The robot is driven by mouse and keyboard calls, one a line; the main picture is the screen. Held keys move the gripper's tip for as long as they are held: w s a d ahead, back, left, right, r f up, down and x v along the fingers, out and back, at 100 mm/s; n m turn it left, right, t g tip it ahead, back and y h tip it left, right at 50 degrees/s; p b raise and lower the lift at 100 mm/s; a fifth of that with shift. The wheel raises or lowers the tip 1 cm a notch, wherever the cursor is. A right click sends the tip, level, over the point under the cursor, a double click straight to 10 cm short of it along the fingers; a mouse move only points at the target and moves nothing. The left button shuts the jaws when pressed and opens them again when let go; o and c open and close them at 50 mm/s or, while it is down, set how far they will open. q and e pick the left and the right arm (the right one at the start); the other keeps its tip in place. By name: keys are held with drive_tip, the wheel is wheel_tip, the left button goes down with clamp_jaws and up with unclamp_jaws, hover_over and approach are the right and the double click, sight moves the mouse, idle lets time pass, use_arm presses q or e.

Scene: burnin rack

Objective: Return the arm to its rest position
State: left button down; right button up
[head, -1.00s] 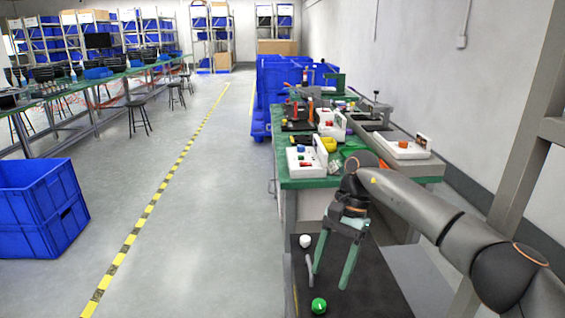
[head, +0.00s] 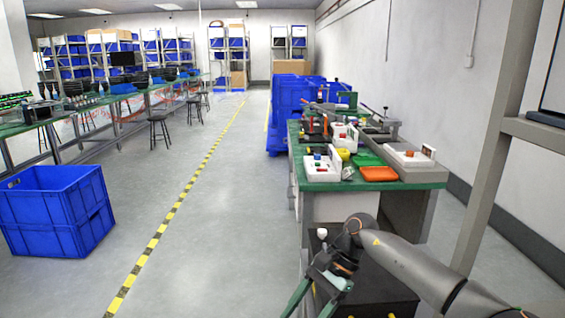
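My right arm (head: 400,268) comes in from the lower right and bends down at its wrist near the bottom middle. My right gripper (head: 312,306) points down with its two green fingers spread apart. Nothing shows between the fingers, but their tips are at or past the bottom edge of the picture. The gripper is in front of a dark-topped surface (head: 385,297) with a white knob (head: 322,233) at its far left. My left gripper is not in view.
A green-topped workbench (head: 415,184) with white boxes, an orange tray (head: 379,174) and tools stands beyond the arm. A grey post (head: 497,160) rises at right. Blue crates (head: 60,212) stand at left. The floor (head: 225,235) between is clear.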

drive_tip(key=s+a+r+m+t+y, duration=0.1)
drive_tip(key=s+a+m+y, duration=0.2)
drive_tip(key=a+m+y, duration=0.35)
drive_tip(key=s+a+m+t+y, duration=0.1)
drive_tip(key=s+a+m+y, duration=0.2)
drive_tip(key=a+m+y, duration=0.3)
drive_tip(key=d+f+m+t+h, duration=0.5)
drive_tip(key=m+t, duration=0.4)
drive_tip(key=m, duration=0.8)
drive_tip(key=d+f+m+t+h, duration=0.45)
drive_tip(key=d+m+t, duration=0.4)
drive_tip(key=m, duration=0.85)
drive_tip(key=s+d+f+m+g+h, duration=0.3)
drive_tip(key=s+d+f+m, duration=0.25)
drive_tip(key=s+m, duration=0.2)
drive_tip(key=s+d+f+m+g+h, duration=0.4)
drive_tip(key=s+f+m, duration=0.25)
drive_tip(key=s, duration=0.25)
use_arm(q)
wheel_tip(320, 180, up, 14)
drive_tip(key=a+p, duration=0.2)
drive_tip(key=p, duration=1.6)
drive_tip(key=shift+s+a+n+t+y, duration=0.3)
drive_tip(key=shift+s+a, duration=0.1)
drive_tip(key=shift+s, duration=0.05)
use_arm(e)
wheel_tip(320, 180, up, 13)
drive_tip(key=d, duration=0.2)
drive_tip(key=shift+d+t, duration=0.4)
drive_tip(key=shift+t, duration=0.05)
